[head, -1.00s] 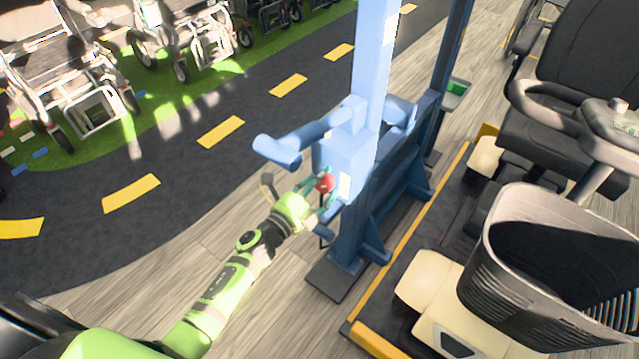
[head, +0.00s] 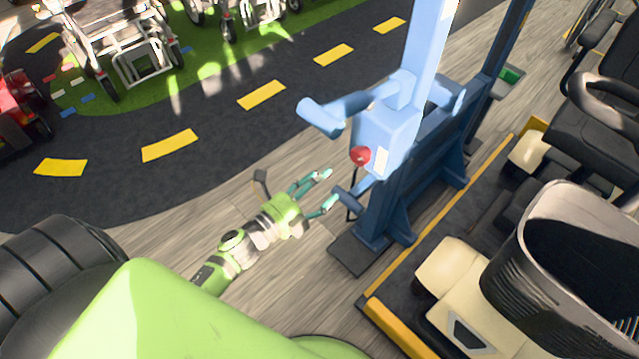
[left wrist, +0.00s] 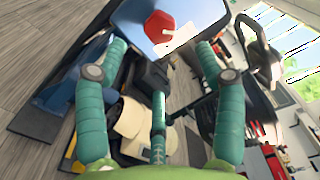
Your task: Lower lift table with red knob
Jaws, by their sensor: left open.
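The red knob (head: 360,155) sits on the front face of the blue lift table's carriage box (head: 385,140), beside a pale label. It also shows at the top of the left wrist view (left wrist: 160,27). My left gripper (head: 328,188) is open, with teal fingers spread and nothing between them. It is apart from the knob, to the lower left of it in the head view. In the left wrist view the gripper's fingers (left wrist: 163,65) spread below the knob. My right gripper is not in view.
A scooter with a dark basket (head: 575,255) stands on a yellow-edged platform (head: 390,325) at the right. A blue arm (head: 322,117) juts left from the lift. Wheeled frames (head: 125,50) stand on green floor at the back left. Wooden floor left of the lift is clear.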

